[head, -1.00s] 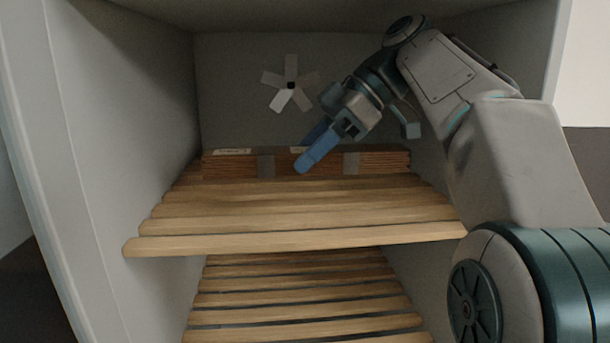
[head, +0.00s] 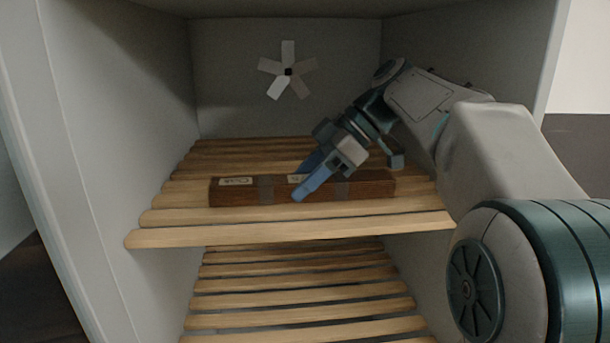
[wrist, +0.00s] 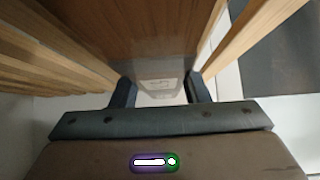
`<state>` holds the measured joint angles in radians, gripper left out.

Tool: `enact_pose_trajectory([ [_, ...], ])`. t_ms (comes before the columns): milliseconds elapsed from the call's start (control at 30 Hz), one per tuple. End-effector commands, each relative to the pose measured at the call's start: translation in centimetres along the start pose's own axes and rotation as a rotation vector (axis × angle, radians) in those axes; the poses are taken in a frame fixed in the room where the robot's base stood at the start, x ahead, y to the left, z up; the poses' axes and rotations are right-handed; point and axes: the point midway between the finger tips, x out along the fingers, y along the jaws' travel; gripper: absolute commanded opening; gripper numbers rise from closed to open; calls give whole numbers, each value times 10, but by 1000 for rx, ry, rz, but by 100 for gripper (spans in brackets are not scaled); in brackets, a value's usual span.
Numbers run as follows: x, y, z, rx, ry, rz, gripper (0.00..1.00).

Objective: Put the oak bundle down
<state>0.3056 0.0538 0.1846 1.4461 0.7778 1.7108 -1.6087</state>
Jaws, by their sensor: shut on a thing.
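The oak bundle (head: 230,193) is a long, dark brown block with grey bands and a white label reading "Oak" at its left end. It lies crosswise over the front half of the upper slatted shelf (head: 290,236). My gripper (head: 302,181) comes in from the upper right and is shut on the bundle near its middle, one blue finger in front and one behind. In the wrist view the brown bundle (wrist: 150,40) runs between the two fingers (wrist: 160,90), with a pale label there. Whether its underside touches the slats I cannot tell.
A lower slatted shelf (head: 300,305) lies below. The grey chamber has a left wall (head: 110,110) and a back wall with a small fan (head: 288,72). Slats behind the bundle are bare. My arm fills the right side.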

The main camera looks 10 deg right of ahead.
Motion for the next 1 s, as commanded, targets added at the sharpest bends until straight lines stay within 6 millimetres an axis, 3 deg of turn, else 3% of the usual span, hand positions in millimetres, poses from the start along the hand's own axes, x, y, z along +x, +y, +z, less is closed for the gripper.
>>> enact_pose_trajectory([
  [233, 3, 0, 3, 0, 0, 1, 10],
  [267, 2, 0, 2, 0, 0, 0, 50],
  [300, 2, 0, 2, 1, 0, 0, 61],
  [333, 2, 0, 2, 1, 0, 0, 63],
  [733, -4, 1, 0, 1, 0, 2, 63],
  [1000, -44, 1, 1, 0, 0, 3, 63],
])
